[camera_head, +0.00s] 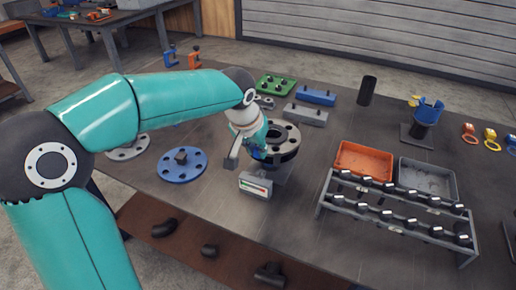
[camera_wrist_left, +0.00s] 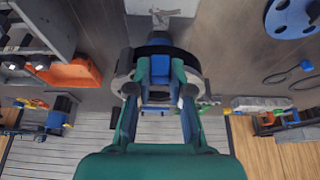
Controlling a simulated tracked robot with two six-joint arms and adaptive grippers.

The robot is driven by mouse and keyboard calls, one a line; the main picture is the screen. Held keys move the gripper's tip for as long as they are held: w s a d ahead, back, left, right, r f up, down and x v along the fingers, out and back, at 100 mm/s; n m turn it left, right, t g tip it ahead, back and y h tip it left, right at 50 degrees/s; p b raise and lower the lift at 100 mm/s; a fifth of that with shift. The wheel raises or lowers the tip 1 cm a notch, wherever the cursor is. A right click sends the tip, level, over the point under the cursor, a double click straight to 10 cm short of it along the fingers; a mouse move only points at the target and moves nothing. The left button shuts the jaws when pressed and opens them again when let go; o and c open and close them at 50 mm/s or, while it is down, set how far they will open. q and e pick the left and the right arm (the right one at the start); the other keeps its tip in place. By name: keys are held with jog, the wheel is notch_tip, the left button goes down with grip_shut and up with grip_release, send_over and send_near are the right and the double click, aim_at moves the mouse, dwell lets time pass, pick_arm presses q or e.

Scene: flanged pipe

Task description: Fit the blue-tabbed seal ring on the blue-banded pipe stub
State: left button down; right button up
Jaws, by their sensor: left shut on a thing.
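My left gripper (camera_head: 264,143) is at the dark flanged pipe (camera_head: 287,139) near the middle of the table. In the left wrist view its two green fingers (camera_wrist_left: 160,82) are shut on a blue tab (camera_wrist_left: 160,67), which looks like that of the seal ring. The black and grey round flange (camera_wrist_left: 208,85) shows just beyond the fingers. A blue patch (camera_wrist_left: 160,33) shows at the far side of it; I cannot tell if it is the pipe stub's band. The ring's body is mostly hidden, and I cannot tell whether it is seated. My right gripper is not in view.
A small gauge box (camera_head: 255,185) stands in front of the flange. A blue flange disc (camera_head: 182,165) lies to the left. An orange bin (camera_head: 364,161), a grey bin (camera_head: 429,177) and a rack of dark fittings (camera_head: 395,213) stand to the right. Orange (camera_head: 469,133) and yellow (camera_head: 490,138) rings stand far right.

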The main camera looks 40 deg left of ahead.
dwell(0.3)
pick_arm(q)
jog(key=c, duration=1)
grip_release()
jog(key=w+p+v, duration=0.1)
jog(key=p+v, duration=0.1)
jog(key=v, duration=0.4)
jog(key=p+v, duration=0.3)
jog(key=v, duration=0.4)
jog(key=w+r+p+v, duration=0.1)
jog(key=p+v, duration=0.2)
jog(key=v, duration=0.4)
jog(key=shift+w+a+r, duration=0.2)
jog(key=shift+w+a, duration=0.15)
